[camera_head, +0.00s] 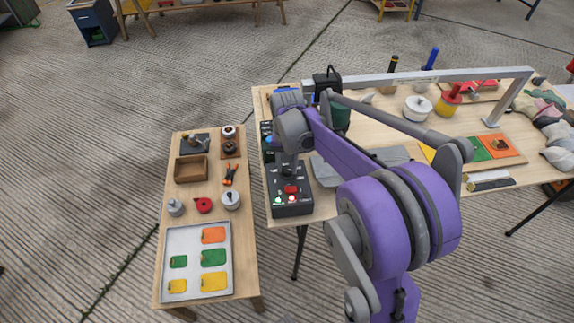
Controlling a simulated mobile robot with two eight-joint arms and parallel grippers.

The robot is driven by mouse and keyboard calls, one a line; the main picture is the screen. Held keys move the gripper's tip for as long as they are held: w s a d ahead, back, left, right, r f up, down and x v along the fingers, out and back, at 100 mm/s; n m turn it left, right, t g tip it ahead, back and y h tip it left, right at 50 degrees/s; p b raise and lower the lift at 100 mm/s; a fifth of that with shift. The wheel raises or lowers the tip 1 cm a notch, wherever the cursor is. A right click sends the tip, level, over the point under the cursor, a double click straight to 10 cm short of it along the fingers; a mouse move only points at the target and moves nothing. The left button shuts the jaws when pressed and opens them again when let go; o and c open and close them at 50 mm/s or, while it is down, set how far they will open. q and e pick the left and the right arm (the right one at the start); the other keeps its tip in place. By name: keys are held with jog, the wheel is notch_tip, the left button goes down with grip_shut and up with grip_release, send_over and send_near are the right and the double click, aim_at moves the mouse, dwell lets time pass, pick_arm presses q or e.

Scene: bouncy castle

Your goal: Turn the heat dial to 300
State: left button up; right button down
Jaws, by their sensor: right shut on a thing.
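A black control box (292,207) sits at the left front corner of the large wooden table. Its top has white markings, a red switch (290,189) and small lit lamps near the front. My right gripper (288,168) reaches down over the back part of the box, behind the red switch. It is shut on the heat dial, which is mostly hidden by the gripper. The number the dial points to cannot be read. My left gripper is not in view.
A narrow bench (247,262) on the left holds a tray (190,235) with coloured tags, weights, pliers and a wooden box (191,169). The large table (383,205) carries a grey metal frame (436,75), pots and fabric pieces. My purple arm covers part of it.

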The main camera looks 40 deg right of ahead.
jog(key=shift+n, duration=0.3)
jog(key=n, duration=0.5)
jog(key=n+p, duration=0.1)
jog(key=n, duration=0.5)
jog(key=shift+n, duration=0.3)
jog(key=n, duration=1.1)
jog(key=shift+n, duration=0.3)
jog(key=shift+c, duration=2.3)
grip_release()
